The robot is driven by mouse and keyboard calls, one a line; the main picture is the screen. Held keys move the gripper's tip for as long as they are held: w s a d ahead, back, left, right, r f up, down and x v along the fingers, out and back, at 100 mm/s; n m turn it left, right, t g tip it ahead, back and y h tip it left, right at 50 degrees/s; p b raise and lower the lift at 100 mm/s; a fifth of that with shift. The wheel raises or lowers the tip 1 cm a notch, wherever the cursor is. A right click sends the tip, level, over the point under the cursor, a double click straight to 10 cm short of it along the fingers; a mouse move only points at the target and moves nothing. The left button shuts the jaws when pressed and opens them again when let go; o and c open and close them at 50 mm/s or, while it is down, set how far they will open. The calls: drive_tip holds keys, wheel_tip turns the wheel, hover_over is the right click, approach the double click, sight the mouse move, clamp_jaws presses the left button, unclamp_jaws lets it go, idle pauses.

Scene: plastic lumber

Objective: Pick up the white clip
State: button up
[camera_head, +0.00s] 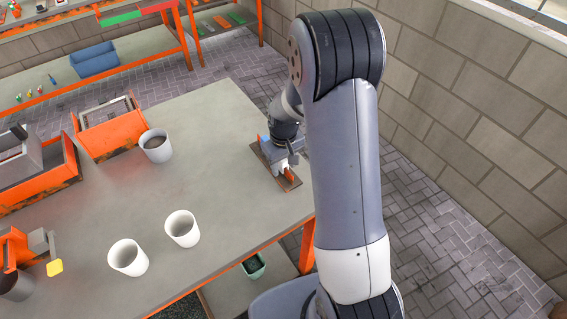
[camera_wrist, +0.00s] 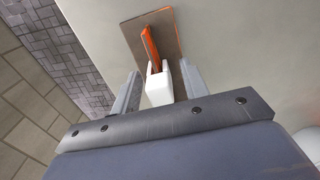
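The white clip (camera_wrist: 158,88) is in the middle of the wrist view, between the two fingers of my gripper (camera_wrist: 160,88). A gap shows between the clip and the left finger; the right finger is close to it. An orange upright piece (camera_wrist: 150,45) meets the clip's far end and stands on a thin brown plate (camera_wrist: 173,30). In the head view my gripper (camera_head: 282,160) is low over the brown plate (camera_head: 292,185) near the table's right edge. The clip is hard to tell from the fingers there.
The grey table (camera_head: 215,120) has free room left of the plate. A grey cup (camera_head: 155,147) and two white cups (camera_head: 182,229) (camera_head: 128,258) stand on it. Orange machines (camera_head: 107,130) line the left side. A block wall (camera_head: 470,100) is at right, beyond the floor.

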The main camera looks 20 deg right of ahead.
clamp_jaws()
idle(0.3)
